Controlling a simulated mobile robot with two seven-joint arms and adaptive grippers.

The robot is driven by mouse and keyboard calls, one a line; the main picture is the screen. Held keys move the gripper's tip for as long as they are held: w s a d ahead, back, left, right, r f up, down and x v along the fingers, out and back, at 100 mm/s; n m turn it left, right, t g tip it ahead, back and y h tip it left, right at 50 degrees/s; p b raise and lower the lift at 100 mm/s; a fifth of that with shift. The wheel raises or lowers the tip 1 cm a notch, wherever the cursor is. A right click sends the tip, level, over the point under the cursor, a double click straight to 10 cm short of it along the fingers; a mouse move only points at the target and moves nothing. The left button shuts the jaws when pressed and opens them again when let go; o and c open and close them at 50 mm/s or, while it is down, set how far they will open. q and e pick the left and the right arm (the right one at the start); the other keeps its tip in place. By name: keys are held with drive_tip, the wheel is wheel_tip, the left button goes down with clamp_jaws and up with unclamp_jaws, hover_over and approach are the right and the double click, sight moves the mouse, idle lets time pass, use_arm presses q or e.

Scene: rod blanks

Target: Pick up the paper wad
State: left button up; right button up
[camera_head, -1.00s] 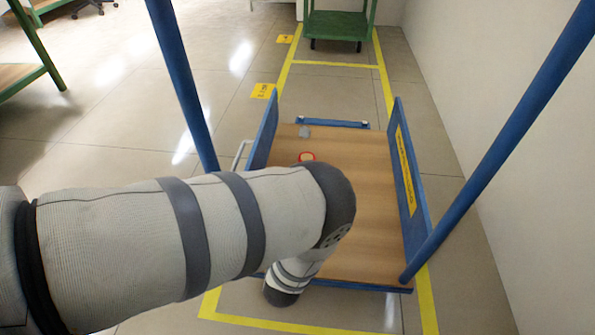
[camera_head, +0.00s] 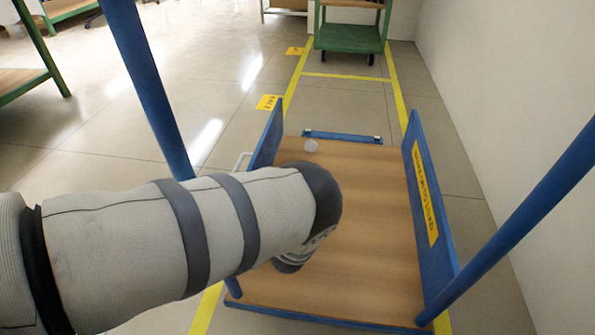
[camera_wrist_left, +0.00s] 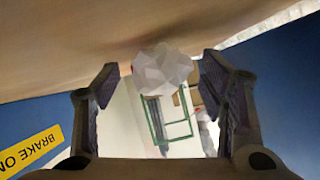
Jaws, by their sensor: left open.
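The paper wad (camera_head: 311,145) is a small pale crumpled ball near the far left corner of the cart's wooden deck (camera_head: 370,220). In the left wrist view the faceted white wad (camera_wrist_left: 162,70) sits in the gap between the fingertips of my left gripper (camera_wrist_left: 160,75). This gripper is open, with a finger on each side of the wad and a visible gap on both sides. My right gripper is not in view.
Blue side panels (camera_head: 430,200) and slanted blue posts (camera_head: 150,90) bound the deck. A low blue bar (camera_head: 343,136) lies at its far edge. A green cart (camera_head: 350,37) stands beyond, between yellow floor lines. The deck's right side is clear.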

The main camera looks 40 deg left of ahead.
use_arm(q)
drive_tip(key=shift+r, duration=0.1)
drive_tip(key=c, duration=0.7)
drive_tip(key=shift+c, duration=0.2)
